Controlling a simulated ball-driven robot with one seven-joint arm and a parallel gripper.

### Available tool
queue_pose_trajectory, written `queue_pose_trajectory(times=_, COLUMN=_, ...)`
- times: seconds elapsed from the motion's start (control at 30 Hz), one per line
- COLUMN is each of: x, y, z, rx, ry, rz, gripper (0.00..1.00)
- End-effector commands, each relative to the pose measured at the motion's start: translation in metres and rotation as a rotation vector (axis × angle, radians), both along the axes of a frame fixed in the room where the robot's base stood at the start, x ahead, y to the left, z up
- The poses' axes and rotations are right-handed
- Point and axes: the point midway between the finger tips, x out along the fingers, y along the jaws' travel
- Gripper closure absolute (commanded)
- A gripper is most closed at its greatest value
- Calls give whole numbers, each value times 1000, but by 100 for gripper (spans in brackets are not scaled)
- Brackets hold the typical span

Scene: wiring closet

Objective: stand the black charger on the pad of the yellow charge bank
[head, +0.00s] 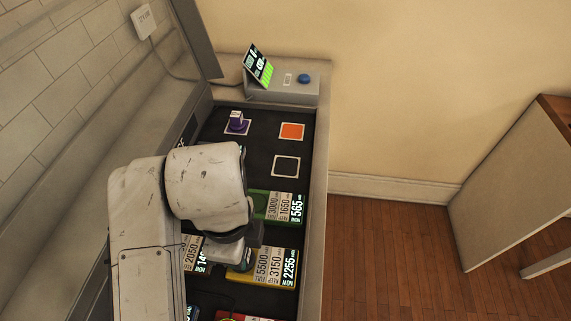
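The yellow charge bank (262,270) lies on the dark bench surface. Its right part carries labels reading 5500, 3150 and 2255, and its left part is covered by my arm. My gripper (246,243) is over the left part of this bank. Only a dark portion at the end of my arm shows, and its fingertips are hidden. The yellow bank's pad is not clearly visible. I cannot make out the black charger in this view; the black square with a white border (286,167) is bare.
A green bank (257,203) lies behind the yellow one. A purple charger (237,119) stands on a purple square at the back. A grey box (283,91) with a blue button and tilted screen stands at the far end. A wall runs along the left.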

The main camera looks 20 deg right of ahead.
Motion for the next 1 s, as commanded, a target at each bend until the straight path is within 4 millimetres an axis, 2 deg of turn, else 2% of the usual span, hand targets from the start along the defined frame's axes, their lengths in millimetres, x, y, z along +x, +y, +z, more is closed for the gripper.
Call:
queue_pose_trajectory(times=0.5, x=0, y=0, z=-7, rx=0, ry=0, rz=0, gripper=99)
queue_pose_trajectory(times=0.53, x=0, y=0, z=-5, rx=0, ry=0, rz=0, gripper=66)
queue_pose_trajectory(times=0.8, x=0, y=0, z=-5, rx=0, ry=0, rz=0, gripper=40)
queue_pose_trajectory(times=1.0, x=0, y=0, z=-5, rx=-1, ry=1, rz=0, gripper=39)
